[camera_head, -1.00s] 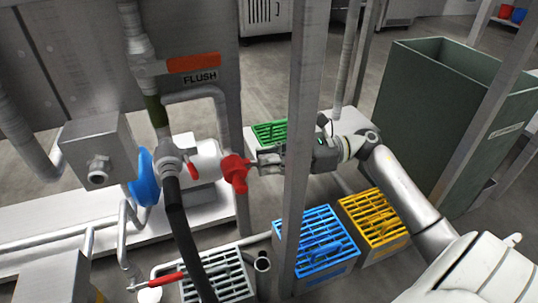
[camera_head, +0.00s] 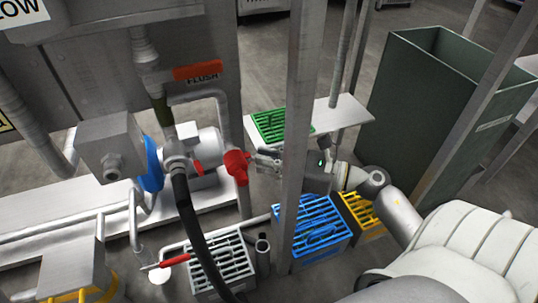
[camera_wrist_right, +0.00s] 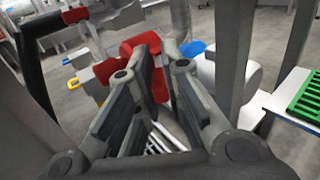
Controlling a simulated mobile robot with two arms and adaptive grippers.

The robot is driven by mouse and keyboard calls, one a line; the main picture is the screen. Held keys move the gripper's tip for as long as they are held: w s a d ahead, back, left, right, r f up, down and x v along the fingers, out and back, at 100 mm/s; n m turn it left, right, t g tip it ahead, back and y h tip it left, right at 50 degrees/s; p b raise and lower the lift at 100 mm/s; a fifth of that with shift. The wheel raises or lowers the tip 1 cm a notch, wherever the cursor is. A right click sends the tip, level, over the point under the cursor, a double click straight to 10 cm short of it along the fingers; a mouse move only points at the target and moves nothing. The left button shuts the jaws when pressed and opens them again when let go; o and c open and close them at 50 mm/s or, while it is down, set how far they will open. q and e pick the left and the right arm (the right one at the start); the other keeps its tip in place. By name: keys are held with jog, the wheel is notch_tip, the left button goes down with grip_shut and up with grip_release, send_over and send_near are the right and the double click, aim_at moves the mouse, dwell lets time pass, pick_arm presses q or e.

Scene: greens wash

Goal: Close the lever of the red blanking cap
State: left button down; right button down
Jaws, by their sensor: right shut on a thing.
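The red blanking cap (camera_head: 236,165) sits on the right end of a pale horizontal pipe fitting in the head view. It also shows in the right wrist view (camera_wrist_right: 141,44), just beyond my fingers. My right gripper (camera_head: 257,160) reaches in from the right, behind the grey post, with its fingertips at the cap's right side. In the right wrist view my right gripper (camera_wrist_right: 166,66) is shut on a red part at the cap, seemingly its lever. The fingers hide most of that part, so its exact angle cannot be told. My left gripper is not in view.
A grey upright post (camera_head: 298,130) stands in front of my right wrist. Blue (camera_head: 277,240), green (camera_head: 262,138) and yellow (camera_head: 373,234) crates stand around it. A black hose (camera_head: 184,215) hangs left of the cap, near a blue disc (camera_head: 152,165). A dark green bin (camera_head: 400,110) is at right.

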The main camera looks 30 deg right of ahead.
dwell(0.3)
jog(key=c, duration=1.5)
grip_release()
jog(key=shift+s+d, duration=0.1)
jog(key=v, duration=1.1)
jog(key=shift+s+d, duration=0.2)
jog(key=shift+s, duration=0.15)
jog(key=shift+o, duration=0.3)
